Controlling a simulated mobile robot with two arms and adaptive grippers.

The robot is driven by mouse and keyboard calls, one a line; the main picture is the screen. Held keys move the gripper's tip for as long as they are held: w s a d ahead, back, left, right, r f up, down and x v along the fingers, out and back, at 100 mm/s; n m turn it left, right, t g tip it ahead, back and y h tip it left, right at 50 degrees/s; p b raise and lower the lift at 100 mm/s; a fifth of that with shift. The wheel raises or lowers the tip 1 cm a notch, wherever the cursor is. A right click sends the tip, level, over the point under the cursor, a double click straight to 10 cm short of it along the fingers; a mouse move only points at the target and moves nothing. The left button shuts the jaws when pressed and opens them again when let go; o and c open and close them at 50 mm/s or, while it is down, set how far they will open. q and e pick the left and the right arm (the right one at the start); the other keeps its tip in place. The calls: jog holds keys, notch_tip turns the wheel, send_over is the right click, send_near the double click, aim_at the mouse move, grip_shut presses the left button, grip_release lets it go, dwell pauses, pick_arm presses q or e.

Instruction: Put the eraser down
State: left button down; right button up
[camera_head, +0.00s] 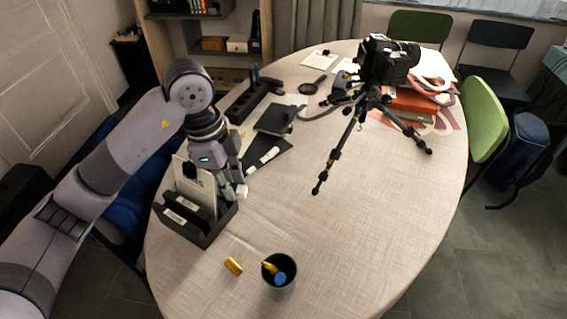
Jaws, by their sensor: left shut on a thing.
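My left gripper (236,193) reaches in from the left and points down over the table, next to the right end of the dark file holder (195,232). It is shut on a small pale thing, taken as the eraser (242,191), which is mostly hidden by the fingers. I cannot tell whether it touches the table or the holder. My right gripper is not in view.
The holder contains upright papers or folders. A dark cup (279,289) with blue and yellow items and a small yellow piece (233,266) stand near the front. A camera tripod (362,115) stands at the back. The middle right of the table (390,210) is clear.

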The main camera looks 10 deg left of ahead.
aim_at(245, 241)
pick_arm(q)
jog(key=shift+f, duration=0.3)
notch_tip(245, 241, down, 19)
jog(key=shift+f, duration=0.2)
jog(key=shift+f, duration=0.1)
jog(key=c, duration=1.5)
grip_release()
jog(key=shift+o, duration=0.2)
jog(key=shift+r, duration=0.25)
notch_tip(245, 241, up, 12)
jog(key=a, duration=0.1)
jog(key=shift+a+f+b, duration=0.2)
jog(key=shift+a+b, duration=0.2)
jog(key=shift+b, duration=0.05)
jog(key=shift+s, duration=0.15)
